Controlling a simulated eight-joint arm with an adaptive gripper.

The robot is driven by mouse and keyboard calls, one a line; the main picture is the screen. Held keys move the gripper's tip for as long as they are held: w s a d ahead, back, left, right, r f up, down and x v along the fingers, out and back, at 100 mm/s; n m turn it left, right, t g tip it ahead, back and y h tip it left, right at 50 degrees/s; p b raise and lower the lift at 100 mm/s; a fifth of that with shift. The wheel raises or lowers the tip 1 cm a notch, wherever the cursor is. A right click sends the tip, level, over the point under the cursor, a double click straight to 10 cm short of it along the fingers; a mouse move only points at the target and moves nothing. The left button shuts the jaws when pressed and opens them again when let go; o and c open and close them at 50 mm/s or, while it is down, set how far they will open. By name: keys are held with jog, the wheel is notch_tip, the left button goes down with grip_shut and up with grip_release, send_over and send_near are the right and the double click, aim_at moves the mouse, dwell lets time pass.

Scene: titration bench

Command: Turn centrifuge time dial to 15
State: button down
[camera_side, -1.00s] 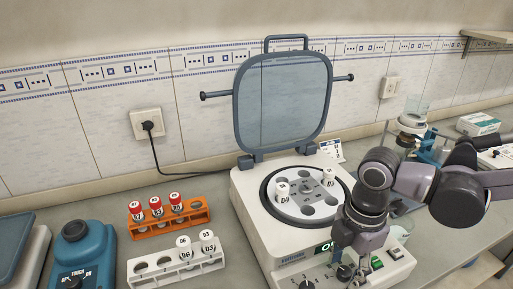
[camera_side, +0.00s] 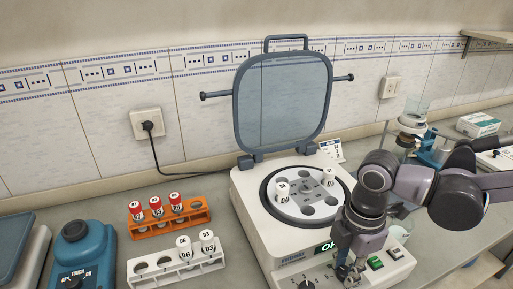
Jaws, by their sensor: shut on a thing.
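The centrifuge (camera_side: 258,222) is a white box with its lid (camera_side: 283,97) raised and a round rotor (camera_side: 312,207) inside. Its sloped front panel carries a left dial (camera_side: 307,285), a small display and green and white buttons (camera_side: 376,263). My gripper (camera_side: 349,274) is at the panel, pointing down, shut on the right dial, which its fingers mostly hide. The dial's pointer and scale are too small and covered to read.
An orange rack (camera_side: 150,230) with red-capped tubes and a white rack (camera_side: 172,272) with white-capped tubes stand left of the centrifuge. A blue mixer (camera_side: 86,250) is at far left. Glassware (camera_side: 412,123) stands behind my arm.

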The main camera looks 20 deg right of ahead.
aim_at(345, 270)
jog(key=m, duration=0.4)
jog(key=shift+m, duration=2.1)
jog(key=c, duration=1.1)
grip_release()
jog(key=shift+o, duration=0.2)
jog(key=shift+r, duration=0.1)
notch_tip(345, 270, up, 12)
